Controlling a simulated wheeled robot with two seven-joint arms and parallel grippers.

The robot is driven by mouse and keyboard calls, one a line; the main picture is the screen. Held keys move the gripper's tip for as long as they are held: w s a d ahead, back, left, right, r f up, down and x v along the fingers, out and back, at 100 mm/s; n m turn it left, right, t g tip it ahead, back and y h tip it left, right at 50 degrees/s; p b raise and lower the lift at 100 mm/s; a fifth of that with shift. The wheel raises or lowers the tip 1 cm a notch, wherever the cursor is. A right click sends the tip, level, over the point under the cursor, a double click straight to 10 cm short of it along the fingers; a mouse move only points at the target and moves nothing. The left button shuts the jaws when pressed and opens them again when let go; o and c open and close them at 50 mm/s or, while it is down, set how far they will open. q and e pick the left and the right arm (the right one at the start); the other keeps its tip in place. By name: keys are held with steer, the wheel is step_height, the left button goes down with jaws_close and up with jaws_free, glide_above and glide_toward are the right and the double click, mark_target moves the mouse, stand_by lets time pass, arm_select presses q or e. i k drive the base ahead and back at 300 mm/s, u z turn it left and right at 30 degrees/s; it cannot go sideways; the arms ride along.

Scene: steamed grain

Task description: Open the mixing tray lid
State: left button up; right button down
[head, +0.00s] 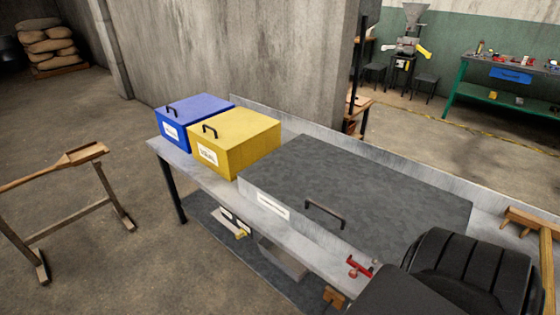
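The mixing tray is the wide, low grey metal box on the bench, and its flat dark-grey lid (340,175) lies shut over it. A dark bar handle (325,213) stands up near the lid's front edge. A white label (273,206) is on the tray's front wall; its text is too small to read. The tray's inside is hidden. A black arm part of mine covers the tray's near right corner. Neither of my grippers shows, and nothing visible is touching the handle.
A yellow box (248,138) and a blue box (190,112), both lidded with black handles, stand left of the tray on the metal bench (180,160). A small red object (357,266) sits at the bench's front edge. A wooden stand (75,160) is at left; floor between is free.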

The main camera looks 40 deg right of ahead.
mark_target(380, 211)
steer(key=i, duration=1)
steer(key=z, duration=2.8)
